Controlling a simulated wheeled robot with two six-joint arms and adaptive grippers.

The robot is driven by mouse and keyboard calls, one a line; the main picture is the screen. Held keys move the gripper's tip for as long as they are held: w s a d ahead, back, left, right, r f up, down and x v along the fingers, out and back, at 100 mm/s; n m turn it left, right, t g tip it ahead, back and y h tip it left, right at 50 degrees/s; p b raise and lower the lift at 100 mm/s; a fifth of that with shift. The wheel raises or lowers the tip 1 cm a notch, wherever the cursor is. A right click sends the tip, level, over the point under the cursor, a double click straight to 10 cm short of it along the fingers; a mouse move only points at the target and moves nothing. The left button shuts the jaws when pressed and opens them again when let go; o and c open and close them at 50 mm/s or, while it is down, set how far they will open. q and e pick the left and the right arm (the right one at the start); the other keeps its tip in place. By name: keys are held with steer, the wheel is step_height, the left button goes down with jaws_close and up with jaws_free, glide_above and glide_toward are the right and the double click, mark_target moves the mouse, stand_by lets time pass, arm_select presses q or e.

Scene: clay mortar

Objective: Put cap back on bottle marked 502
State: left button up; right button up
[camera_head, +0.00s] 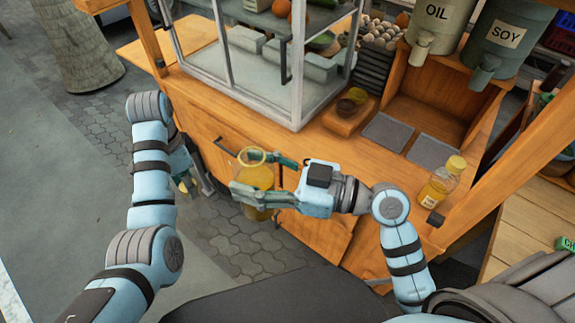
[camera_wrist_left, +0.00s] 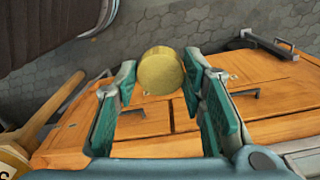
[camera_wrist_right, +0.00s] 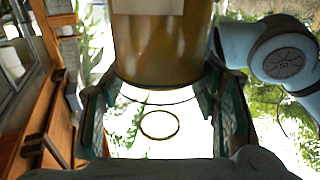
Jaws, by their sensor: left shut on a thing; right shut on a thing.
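The uncapped amber bottle (camera_head: 256,178) has a clear open mouth and is held in the air in front of the cart. My right gripper (camera_head: 250,192) is shut around its body. In the right wrist view the bottle (camera_wrist_right: 162,50) fills the top between the fingers. Part of a pale label shows, but no number is readable. My left gripper (camera_head: 190,182), left of the bottle and partly hidden by my arm, is shut on the round yellow cap (camera_wrist_left: 160,72). The cap sits between its fingertips in the left wrist view, apart from the bottle.
A capped amber bottle (camera_head: 440,183) stands on the counter at right. A glass case (camera_head: 290,75) and a wooden holder with small bowls (camera_head: 350,108) are on the cart. Paved ground lies at left.

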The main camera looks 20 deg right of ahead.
steer(key=a+n+g, duration=0.1)
steer(key=a, duration=0.1)
steer(key=a+n+g+y, duration=0.1)
steer(key=a+g, duration=0.1)
steer(key=a, duration=0.1)
steer(key=shift+w+r+y, duration=0.15)
steer(key=shift+r+y, duration=0.05)
steer(key=shift+y, duration=0.1)
steer(key=shift+d, duration=0.1)
steer(key=d+f+m+t+h, duration=0.1)
steer(key=w+d+f+m+t, duration=0.1)
steer(key=d+f, duration=0.1)
steer(key=w+d+f+m+t+h, duration=0.1)
steer(key=d+t, duration=0.1)
steer(key=shift+w+d+f+h, duration=0.15)
steer(key=shift+d+f+h, duration=0.1)
steer(key=shift+f+h, duration=0.1)
steer(key=s+d+r+m+t+h, duration=0.1)
steer(key=d+m+t+h, duration=0.1)
steer(key=d, duration=0.4)
steer(key=s+d+r+m+t+h, duration=0.2)
steer(key=d+t+h, duration=0.1)
steer(key=d, duration=0.3)
steer(key=shift+s+d+m, duration=0.25)
steer(key=shift+m, duration=0.15)
